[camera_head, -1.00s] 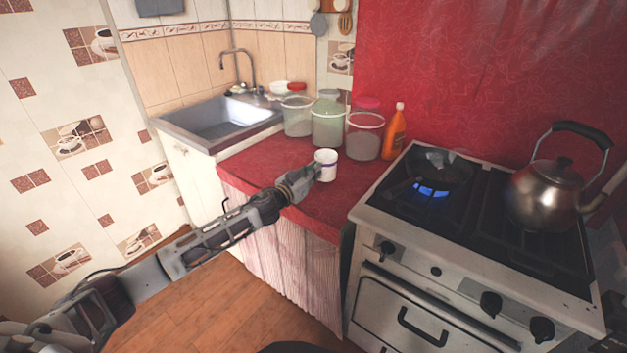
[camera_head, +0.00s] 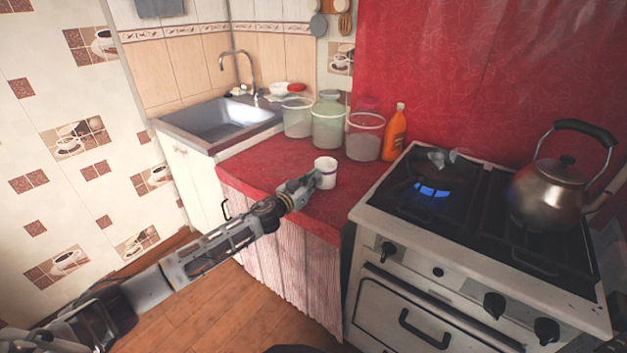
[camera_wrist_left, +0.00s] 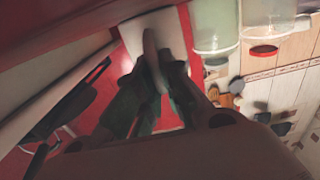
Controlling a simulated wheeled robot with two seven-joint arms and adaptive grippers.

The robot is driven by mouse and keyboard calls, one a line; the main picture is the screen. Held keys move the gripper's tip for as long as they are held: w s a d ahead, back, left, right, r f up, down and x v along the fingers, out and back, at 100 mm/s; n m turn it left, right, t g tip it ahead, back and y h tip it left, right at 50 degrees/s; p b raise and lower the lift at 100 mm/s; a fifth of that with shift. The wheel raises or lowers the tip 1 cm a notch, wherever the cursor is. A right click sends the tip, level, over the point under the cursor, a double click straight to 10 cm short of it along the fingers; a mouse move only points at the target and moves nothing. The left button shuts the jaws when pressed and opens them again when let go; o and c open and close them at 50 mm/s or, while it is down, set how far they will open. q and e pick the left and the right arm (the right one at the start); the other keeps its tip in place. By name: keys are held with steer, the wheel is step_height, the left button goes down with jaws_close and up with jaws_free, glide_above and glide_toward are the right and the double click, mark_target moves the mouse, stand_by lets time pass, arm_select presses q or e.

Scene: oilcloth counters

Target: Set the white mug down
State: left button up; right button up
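The white mug (camera_head: 325,172) is upright at the red counter, between the plastic jars and the stove. Whether its base touches the cloth is hard to tell. My left gripper (camera_head: 312,181) reaches it from the left, at its handle side. In the left wrist view the mug (camera_wrist_left: 172,22) is at the top, and the fingers (camera_wrist_left: 152,62) are close together around its pale handle, so the gripper looks shut on it. My right gripper is in neither view.
Several lidded jars (camera_head: 329,127) and an orange bottle (camera_head: 395,134) stand behind the mug. The stove (camera_head: 372,217), with a lit burner and a metal kettle (camera_head: 548,192), is to the right. Red counter (camera_head: 262,160) is free left of the mug, toward the sink (camera_head: 220,122).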

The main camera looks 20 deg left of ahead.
arm_select(q)
steer(key=o, duration=0.5)
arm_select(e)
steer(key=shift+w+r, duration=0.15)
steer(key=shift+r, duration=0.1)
arm_select(q)
steer(key=shift+r, duration=0.15)
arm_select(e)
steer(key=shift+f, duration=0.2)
arm_select(q)
steer(key=shift+s+a, duration=0.15)
steer(key=shift+s, duration=0.2)
steer(key=shift+v, duration=5.6)
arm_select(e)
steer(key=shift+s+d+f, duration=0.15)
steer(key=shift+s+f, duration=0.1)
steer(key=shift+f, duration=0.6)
